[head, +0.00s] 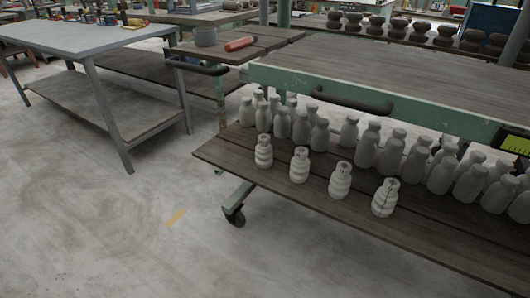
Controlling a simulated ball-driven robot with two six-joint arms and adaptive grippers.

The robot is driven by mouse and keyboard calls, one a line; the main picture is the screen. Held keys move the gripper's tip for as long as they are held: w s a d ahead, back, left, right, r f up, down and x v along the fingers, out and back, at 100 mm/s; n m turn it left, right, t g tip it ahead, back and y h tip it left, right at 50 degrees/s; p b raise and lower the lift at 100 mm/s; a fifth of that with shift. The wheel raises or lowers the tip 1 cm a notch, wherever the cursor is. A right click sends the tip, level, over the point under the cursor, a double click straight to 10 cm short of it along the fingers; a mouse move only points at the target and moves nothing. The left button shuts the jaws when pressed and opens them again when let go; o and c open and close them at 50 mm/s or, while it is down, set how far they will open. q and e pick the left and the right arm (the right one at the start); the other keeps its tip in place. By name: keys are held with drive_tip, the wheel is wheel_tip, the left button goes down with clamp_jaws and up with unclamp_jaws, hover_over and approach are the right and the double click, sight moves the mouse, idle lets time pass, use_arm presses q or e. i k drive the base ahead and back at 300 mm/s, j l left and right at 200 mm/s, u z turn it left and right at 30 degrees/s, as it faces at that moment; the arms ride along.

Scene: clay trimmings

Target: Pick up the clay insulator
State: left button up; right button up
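Several pale grey ribbed clay insulators stand upright in a spaced row near the front edge of the cart's lower wooden shelf (225,155). From left to right they are a first insulator (264,151), a second insulator (299,165), a third insulator (340,180) and a rightmost insulator (385,197). The rightmost one shows dark lines, perhaps cracks, on its surface. Neither of my grippers is in the head view.
Many smooth bottle-shaped clay pieces (368,144) crowd behind the insulators. The cart's green-edged wooden top (400,75) with a dark handle (340,97) overhangs the shelf. A caster (235,216) stands below. A grey table (85,38) is at left; the concrete floor in front is clear.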

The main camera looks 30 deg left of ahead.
sight(264, 153)
drive_tip(key=j+u, duration=0.2)
drive_tip(key=j, duration=0.15)
drive_tip(key=i+j+u, duration=0.4)
drive_tip(key=j, duration=0.25)
drive_tip(key=j+u, duration=0.15)
drive_tip(key=j, duration=0.15)
